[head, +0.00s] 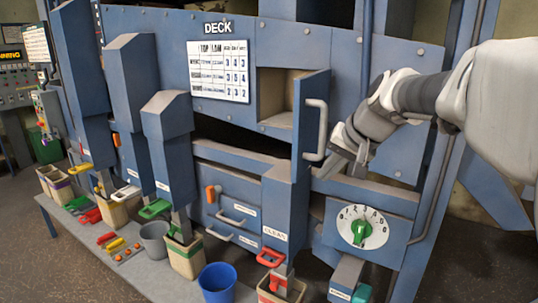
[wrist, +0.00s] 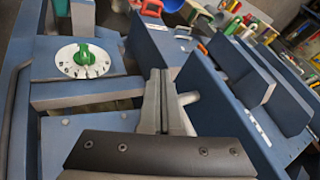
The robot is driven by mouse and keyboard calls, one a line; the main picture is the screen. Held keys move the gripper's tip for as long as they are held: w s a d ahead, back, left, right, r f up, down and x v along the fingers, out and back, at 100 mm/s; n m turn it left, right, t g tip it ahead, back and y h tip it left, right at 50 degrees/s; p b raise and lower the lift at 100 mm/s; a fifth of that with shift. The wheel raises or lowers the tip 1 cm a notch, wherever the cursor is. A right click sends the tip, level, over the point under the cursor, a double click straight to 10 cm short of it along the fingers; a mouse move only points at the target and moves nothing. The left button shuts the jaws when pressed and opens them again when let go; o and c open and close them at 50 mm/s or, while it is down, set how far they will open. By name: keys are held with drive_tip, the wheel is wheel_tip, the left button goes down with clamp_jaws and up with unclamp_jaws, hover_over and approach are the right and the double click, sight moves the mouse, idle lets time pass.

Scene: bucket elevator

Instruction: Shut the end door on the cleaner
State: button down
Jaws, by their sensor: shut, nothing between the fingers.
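The blue end door (head: 311,85) stands swung out from the square opening (head: 275,97) in the cleaner's blue front, under the DECK sign. Its grey bar handle (head: 322,130) is upright on the side facing my gripper. My gripper (head: 357,160) is shut and empty, just right of the handle's lower end. In the wrist view my gripper (wrist: 157,82) points away with its fingers together, and a grey bar, probably the handle (wrist: 188,99), shows close to their right. I cannot tell whether the fingers touch the door or handle.
A white dial with a green knob (head: 361,228) sits below my gripper. Blue chutes with coloured handles line the left, above a grey bench (head: 90,255) with bins and a blue bucket (head: 217,281). A chute marked CLEAN (head: 278,205) stands below the door.

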drive_tip(key=shift+w+a+r, duration=0.1)
drive_tip(key=shift+w+a, duration=0.3)
drive_tip(key=shift+a, duration=0.45)
drive_tip(key=shift+w+a+r, duration=0.1)
drive_tip(key=shift+w+a, duration=0.3)
drive_tip(key=shift+a, duration=0.4)
drive_tip(key=shift+p, duration=0.3)
